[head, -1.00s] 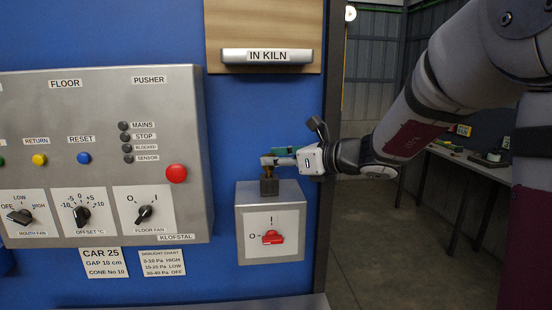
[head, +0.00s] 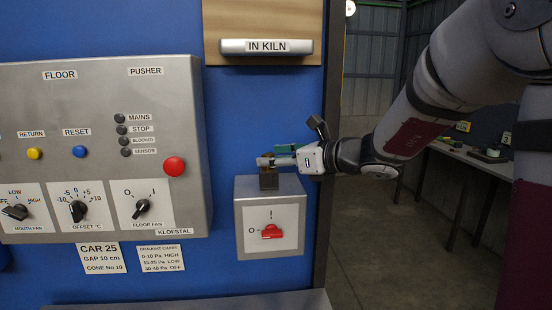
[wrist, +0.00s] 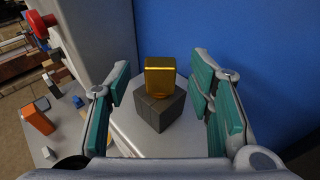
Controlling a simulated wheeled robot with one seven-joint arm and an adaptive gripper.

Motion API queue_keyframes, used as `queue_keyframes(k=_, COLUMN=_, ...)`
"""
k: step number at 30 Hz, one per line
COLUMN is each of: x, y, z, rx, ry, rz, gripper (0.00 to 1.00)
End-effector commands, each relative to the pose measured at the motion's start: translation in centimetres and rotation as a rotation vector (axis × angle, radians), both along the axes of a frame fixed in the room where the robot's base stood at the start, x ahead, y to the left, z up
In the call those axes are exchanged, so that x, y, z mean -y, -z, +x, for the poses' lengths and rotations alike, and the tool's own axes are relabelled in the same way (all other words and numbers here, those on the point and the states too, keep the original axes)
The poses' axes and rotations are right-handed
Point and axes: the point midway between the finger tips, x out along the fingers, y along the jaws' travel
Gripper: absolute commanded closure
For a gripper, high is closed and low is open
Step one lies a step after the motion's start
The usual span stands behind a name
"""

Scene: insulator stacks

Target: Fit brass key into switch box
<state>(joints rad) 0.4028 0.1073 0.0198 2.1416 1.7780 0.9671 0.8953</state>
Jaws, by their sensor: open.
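The brass key (wrist: 160,76) stands upright at the dark square block (wrist: 161,107) on top of the grey switch box (head: 244,239). I cannot tell how deep it sits in the block. My gripper (wrist: 165,96) is open, with one teal-padded finger on each side of the key and block and visible gaps to both. In the head view my gripper (head: 270,157) reaches in from the right, level with the top of the block (head: 268,181), and its fingers hide most of the key. The box front has a red rotary switch (head: 271,231) on a white plate.
A large control panel (head: 100,105) with knobs and buttons is left of the box. A wooden board with an IN KILN sign (head: 266,46) hangs above. The blue wall (wrist: 245,60) is close behind the fingers. A bench (head: 470,160) stands far right.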

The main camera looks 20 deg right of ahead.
Motion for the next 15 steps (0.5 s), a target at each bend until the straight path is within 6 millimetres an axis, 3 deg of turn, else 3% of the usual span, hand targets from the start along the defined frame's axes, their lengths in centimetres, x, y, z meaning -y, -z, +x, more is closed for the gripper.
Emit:
queue_keyframes(k=7, x=1.0, y=-0.4, z=-1.4, rx=0.0, ry=0.003, rz=-0.001, gripper=0.52)
queue_keyframes(k=15, x=3.9, y=-1.7, z=-5.8, rx=0.002, ry=0.004, rz=-0.001, gripper=0.52)
